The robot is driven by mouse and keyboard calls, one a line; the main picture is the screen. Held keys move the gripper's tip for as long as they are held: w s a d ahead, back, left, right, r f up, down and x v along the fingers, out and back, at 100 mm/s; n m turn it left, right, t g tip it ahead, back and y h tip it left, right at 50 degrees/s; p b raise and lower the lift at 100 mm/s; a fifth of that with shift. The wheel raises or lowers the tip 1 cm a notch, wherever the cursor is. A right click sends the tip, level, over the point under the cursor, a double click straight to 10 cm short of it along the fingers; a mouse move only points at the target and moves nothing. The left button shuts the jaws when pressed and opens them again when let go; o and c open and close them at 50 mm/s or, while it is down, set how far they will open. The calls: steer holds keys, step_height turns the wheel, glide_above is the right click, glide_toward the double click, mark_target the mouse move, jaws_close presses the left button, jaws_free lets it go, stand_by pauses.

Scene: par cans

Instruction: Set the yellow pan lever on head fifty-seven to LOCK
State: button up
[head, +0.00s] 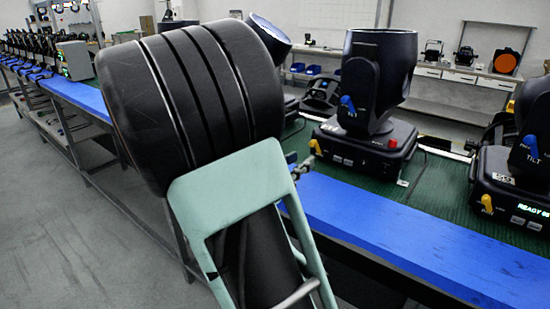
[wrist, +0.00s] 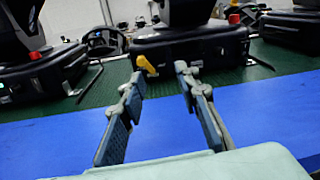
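A black moving-head fixture (head: 365,150) stands on the green belt, its head tipped up. Its yellow lever (head: 314,147) is at the front left corner of the base; it also shows in the wrist view (wrist: 147,65). A blue lever (head: 347,108) is on its yoke and a red knob (head: 392,142) on its base. I cannot read its number. My gripper (head: 301,165) is open and empty, with its fingers apart in the wrist view (wrist: 159,75). The yellow lever appears beyond and between the fingertips, nearer the left one; I see no contact.
Another fixture (head: 515,165) with its own yellow lever and a lit READY display stands to the right. A blue rail (head: 400,225) edges the belt in front. A thin bent bar (wrist: 92,80) sticks out left of my fingers. My arm hides part of the line.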

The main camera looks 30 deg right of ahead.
mark_target(311, 146)
steer(key=shift+w+a+f+n+t, duration=0.3)
steer(key=shift+w+a+n, duration=0.15)
steer(key=shift+w+n, duration=0.1)
steer(key=shift+w+a+f+n+t, duration=0.15)
steer(key=shift+w+a+n+t, duration=0.15)
steer(key=shift+w+a+n, duration=0.2)
steer(key=b+x, duration=0.1)
steer(key=x, duration=0.9)
steer(key=shift+w+d+f, duration=0.1)
steer(key=shift+w+d, duration=0.1)
steer(key=shift+d, duration=0.15)
jaws_close()
